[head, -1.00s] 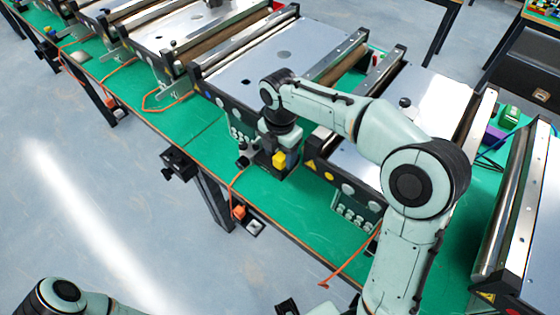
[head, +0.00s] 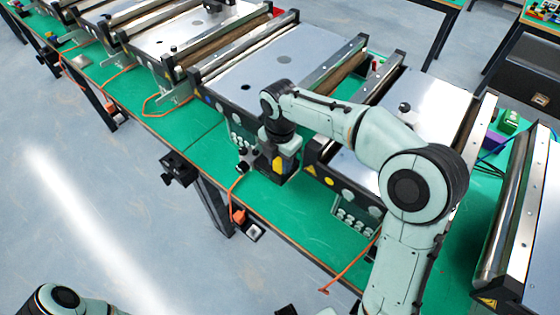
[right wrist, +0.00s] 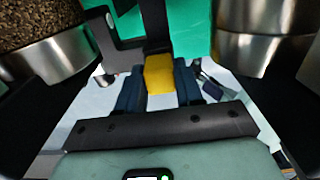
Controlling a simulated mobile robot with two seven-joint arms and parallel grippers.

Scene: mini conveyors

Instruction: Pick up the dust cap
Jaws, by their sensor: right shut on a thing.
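My right gripper (head: 277,166) is down by the front edge of the green bench between two conveyors. In the right wrist view its two dark blue fingers (right wrist: 159,92) are closed on both sides of a yellow block-like piece (right wrist: 159,73), which I take to be the dust cap. The yellow piece also shows at the gripper in the head view (head: 279,164). Its underside is hidden, and I cannot tell whether it touches the bench. Part of my left arm shows at the bottom left of the head view; its gripper is not clearly seen.
A conveyor with a flat grey bed (head: 262,72) stands behind and left of the gripper. Another conveyor (head: 428,105) stands close on its right. An orange cable (head: 345,268) hangs over the green bench's (head: 205,137) front edge.

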